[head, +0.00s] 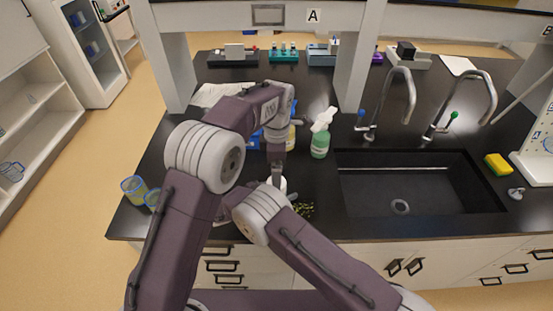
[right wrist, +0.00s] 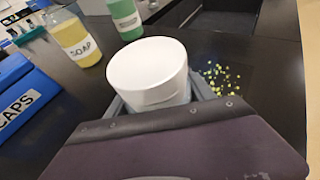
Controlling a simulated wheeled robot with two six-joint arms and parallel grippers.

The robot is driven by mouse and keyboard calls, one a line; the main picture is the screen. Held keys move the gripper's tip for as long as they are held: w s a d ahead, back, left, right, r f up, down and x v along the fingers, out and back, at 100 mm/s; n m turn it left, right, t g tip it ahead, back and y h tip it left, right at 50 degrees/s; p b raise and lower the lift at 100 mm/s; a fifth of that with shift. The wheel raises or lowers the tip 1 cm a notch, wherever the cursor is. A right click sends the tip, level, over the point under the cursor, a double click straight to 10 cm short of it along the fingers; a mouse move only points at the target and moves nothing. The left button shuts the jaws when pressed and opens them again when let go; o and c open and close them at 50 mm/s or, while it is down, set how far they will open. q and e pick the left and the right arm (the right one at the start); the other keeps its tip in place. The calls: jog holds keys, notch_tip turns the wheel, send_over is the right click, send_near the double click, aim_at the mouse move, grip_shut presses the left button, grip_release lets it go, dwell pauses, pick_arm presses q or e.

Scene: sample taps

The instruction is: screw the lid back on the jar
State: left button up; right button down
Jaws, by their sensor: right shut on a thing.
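My right gripper (head: 277,174) is in front of the soap bottle on the black bench, shut on a round white thing (head: 277,186), which I take to be the lid. In the right wrist view the white lid (right wrist: 147,68) shows a flat, smooth top, with grey fingers on both sides lower down. A faint seam runs around its lower part.
A yellow soap bottle (right wrist: 78,38), a green bottle (head: 320,145) and a blue box marked CAPS (right wrist: 25,95) stand close behind. Yellow-green bits (head: 304,210) lie to the right. The sink (head: 400,205) is farther right. Blue-rimmed cups (head: 134,188) stand at the left edge.

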pick_arm(q)
notch_tip(320, 180, up, 11)
dwell(0.3)
pick_arm(e)
jog(key=shift+c, duration=1.4)
grip_release()
pick_arm(q)
jog(key=shift+f+b, duration=0.4)
jog(key=shift+b, duration=0.05)
pick_arm(e)
jog(key=v, duration=0.9)
jog(key=shift+r, duration=0.1)
